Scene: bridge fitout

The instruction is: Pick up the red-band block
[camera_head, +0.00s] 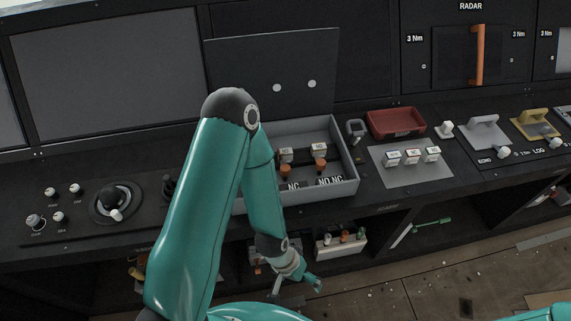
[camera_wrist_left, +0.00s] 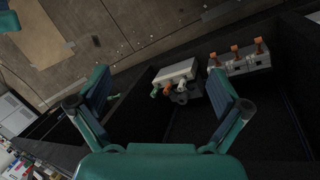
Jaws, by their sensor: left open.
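Three small white blocks stand in a row on a grey mat (camera_head: 411,175) on the console, right of the open grey box. The middle block (camera_head: 413,157) has reddish marking on its face. The left block (camera_head: 392,158) looks bluish and the right block (camera_head: 432,154) greenish; the bands are too small to read surely. My left gripper (camera_head: 300,286) hangs low in front of the console, near the lower shelf, well left of and below the blocks. In the left wrist view its two fingers (camera_wrist_left: 161,92) are wide apart with nothing held. My right gripper is not in view.
The grey box (camera_head: 347,186) holds several orange-and-white parts, with its lid raised behind. A red tray (camera_head: 396,123) stands behind the mat. A white tray (camera_head: 341,245) with small parts sits on the lower shelf; it also shows in the left wrist view (camera_wrist_left: 176,70).

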